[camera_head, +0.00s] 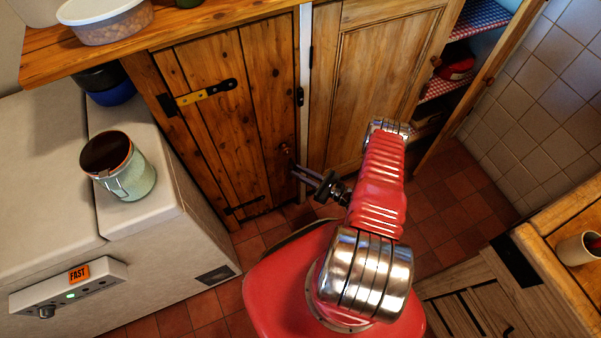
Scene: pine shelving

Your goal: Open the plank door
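The plank door (225,125) is the dark-stained pine door under the wooden counter, with strap hinges at its left. It looks shut, its right edge against the frame. A small round knob (284,149) sits near its right edge, at mid height. My gripper (294,171) reaches in from the right, its tips just below and right of the knob in the picture. Its two dark fingers show a narrow gap with nothing between them. I cannot tell how far the tips are from the door, but they do not appear to hold the knob.
A paler panelled door (375,80) stands right of the plank door, beside open shelves (478,20) with checked lining. A white appliance (160,215) with a green pot (122,168) stands at left. A wooden cabinet (510,290) is at lower right. Tiled floor (205,308) shows between.

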